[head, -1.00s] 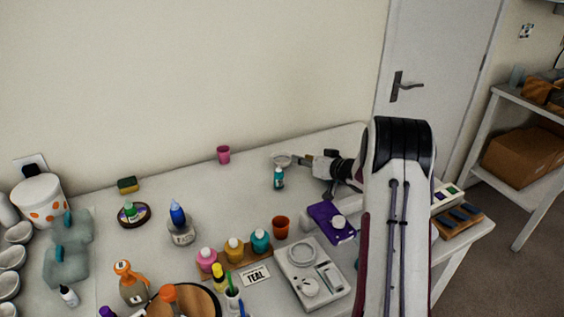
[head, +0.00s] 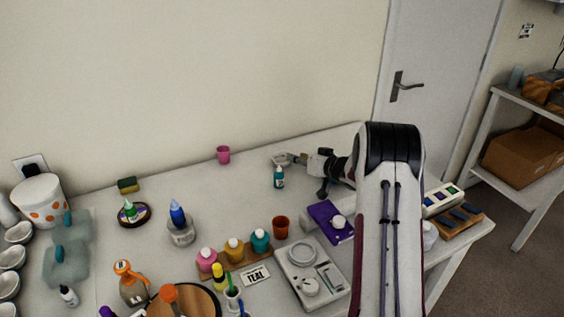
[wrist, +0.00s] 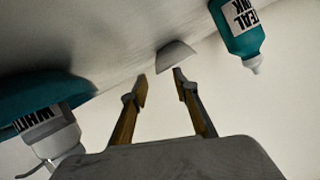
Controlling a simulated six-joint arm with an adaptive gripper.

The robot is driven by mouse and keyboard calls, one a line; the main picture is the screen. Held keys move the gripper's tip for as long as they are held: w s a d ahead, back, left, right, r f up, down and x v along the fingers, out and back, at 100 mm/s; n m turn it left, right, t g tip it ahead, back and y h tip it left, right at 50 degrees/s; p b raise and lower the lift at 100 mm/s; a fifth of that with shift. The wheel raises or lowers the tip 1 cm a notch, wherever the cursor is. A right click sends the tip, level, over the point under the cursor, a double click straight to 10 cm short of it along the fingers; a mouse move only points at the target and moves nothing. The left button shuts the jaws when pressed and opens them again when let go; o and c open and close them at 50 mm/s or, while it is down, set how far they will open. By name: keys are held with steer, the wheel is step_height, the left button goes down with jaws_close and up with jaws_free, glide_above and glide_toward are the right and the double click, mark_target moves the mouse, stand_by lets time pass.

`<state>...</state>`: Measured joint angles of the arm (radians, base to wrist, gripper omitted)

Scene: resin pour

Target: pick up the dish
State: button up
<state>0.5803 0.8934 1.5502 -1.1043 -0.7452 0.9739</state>
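A small pale dish (head: 281,160) sits toward the back of the white table, left of my gripper (head: 296,159) in the head view. In the wrist view the dish (wrist: 175,55) shows as a white shallow bowl just past the fingertips. My gripper (wrist: 162,80) has its two fingers apart with nothing between them. The right fingertip overlaps the dish's lower edge in the picture; I cannot tell whether it touches. A teal ink bottle (head: 279,178) stands in front of the dish; its label shows in the wrist view (wrist: 238,25).
A pink cup (head: 223,154) stands left of the dish near the wall. A white-labelled bottle (wrist: 50,135) and a teal shape (wrist: 45,98) are at the wrist view's left. Table between pink cup and dish is clear.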

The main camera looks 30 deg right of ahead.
mark_target(282, 161)
steer(key=shift+w, duration=0.1)
steer(key=shift+x, duration=2.5)
steer(key=shift+a+r, duration=0.1)
steer(key=shift+a, duration=0.1)
steer(key=shift+c, duration=0.3)
jaws_close()
